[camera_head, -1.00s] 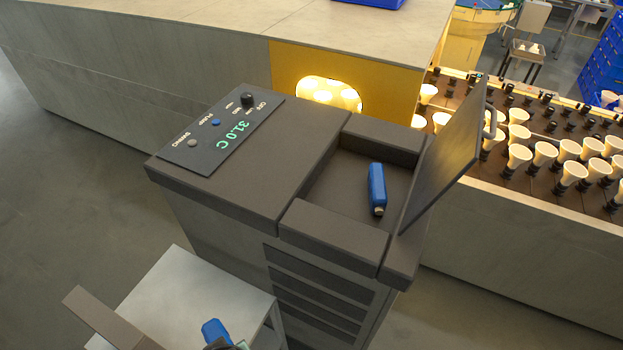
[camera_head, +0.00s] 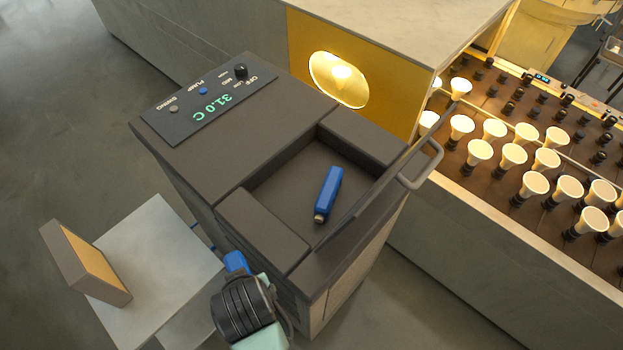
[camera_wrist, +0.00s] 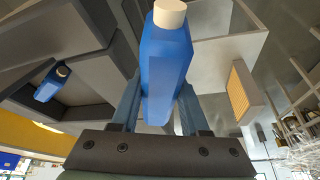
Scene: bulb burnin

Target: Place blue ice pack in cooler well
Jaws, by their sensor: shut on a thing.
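My gripper (camera_wrist: 160,105) is shut on a blue ice pack (camera_wrist: 165,58) with a pale cap, which fills the middle of the wrist view. In the head view the tip of this held pack (camera_head: 235,262) shows beside the cooler's front, next to my dark wrist; the fingers are hidden there. The cooler well (camera_head: 268,190) is an open recess in the top of the dark cooler cabinet (camera_head: 275,120). A second blue ice pack (camera_head: 328,192) lies on the well floor, and it also shows in the wrist view (camera_wrist: 52,84). The cooler's lid (camera_head: 385,180) stands raised at the well's right side.
A low grey stand (camera_head: 150,265) with a tilted board (camera_head: 88,265) is at the left. Benches with several lit bulbs (camera_head: 535,183) stand behind and right. The well's left part is clear.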

